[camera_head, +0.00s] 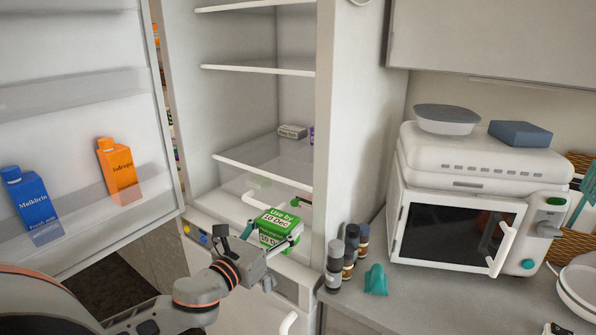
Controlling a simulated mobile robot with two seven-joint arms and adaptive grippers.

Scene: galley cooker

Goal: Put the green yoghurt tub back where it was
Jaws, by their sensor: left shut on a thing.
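The green yoghurt tub (283,220) shows as a green and white block labelled "Use by 10 Dec". My left gripper (272,238) reaches in from the lower left and is shut on the tub, with a finger on either side. The tub is at the front of the open fridge's lower part, below the lowest clear shelf (262,160). The gripper hides part of the tub, and I cannot tell whether it touches the surface under it. My right gripper is not in view.
The fridge door (75,85) stands open at left, holding a blue carton (30,200) and an orange carton (118,168). A small box (292,131) stands at the back of the lowest clear shelf. Dark-capped jars (335,265) and a microwave (455,232) occupy the counter at right.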

